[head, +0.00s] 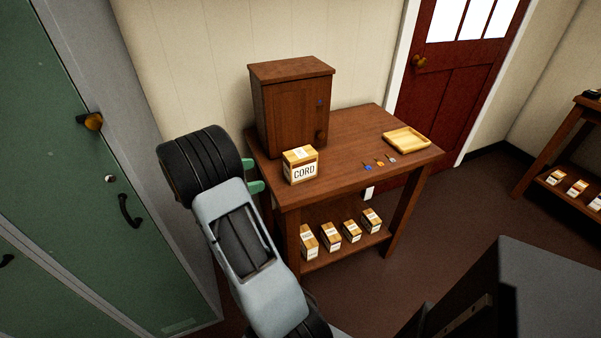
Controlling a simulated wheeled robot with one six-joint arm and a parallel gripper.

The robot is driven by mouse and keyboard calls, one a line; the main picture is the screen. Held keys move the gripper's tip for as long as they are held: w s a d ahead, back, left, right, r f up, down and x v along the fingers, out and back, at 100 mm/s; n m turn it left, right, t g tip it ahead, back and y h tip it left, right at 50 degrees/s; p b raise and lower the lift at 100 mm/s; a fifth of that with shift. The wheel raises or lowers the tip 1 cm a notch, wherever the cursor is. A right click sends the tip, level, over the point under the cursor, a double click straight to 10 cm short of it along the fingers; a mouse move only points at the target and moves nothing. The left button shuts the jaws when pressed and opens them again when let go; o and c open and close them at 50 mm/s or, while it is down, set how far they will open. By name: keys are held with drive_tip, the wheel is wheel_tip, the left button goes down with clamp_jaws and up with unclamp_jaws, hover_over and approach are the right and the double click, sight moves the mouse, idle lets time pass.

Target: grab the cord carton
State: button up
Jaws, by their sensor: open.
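The cord carton (300,167) is a small tan and white box with the word CORD on its front. It stands upright on the front left part of the wooden table (350,158), in front of a brown cabinet. My gripper (257,174) is at the table's left edge, to the left of the carton, with its green fingers pointing right towards it. It is open and empty, and a gap shows between the fingers and the carton. My arm hides part of the table's left side.
A wooden cabinet (292,108) stands behind the carton. A yellow tray (407,139) and several small coloured items (379,162) lie to the right. Several cartons (331,236) stand on the lower shelf. Green lockers (80,150) rise at left. A red door (440,90) is behind.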

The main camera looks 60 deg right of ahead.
sight(286, 164)
drive_tip(key=shift+n+g+h, duration=0.4)
drive_tip(key=shift+n+h, duration=0.3)
drive_tip(key=shift+h, duration=0.1)
drive_tip(key=s+d, duration=0.1)
drive_tip(key=d, duration=0.2)
drive_tip(key=s+d+f, duration=0.1)
drive_tip(key=d, duration=0.2)
drive_tip(key=s+d+f, duration=0.1)
drive_tip(key=d, duration=0.2)
drive_tip(key=shift+s+d, duration=0.15)
drive_tip(key=shift+s+x, duration=0.25)
drive_tip(key=shift+x, duration=2.85)
drive_tip(key=shift+c, duration=0.4)
drive_tip(key=shift+a+r, duration=0.1)
drive_tip(key=shift+a, duration=0.1)
drive_tip(key=c, duration=1)
drive_tip(key=shift+c, duration=0.2)
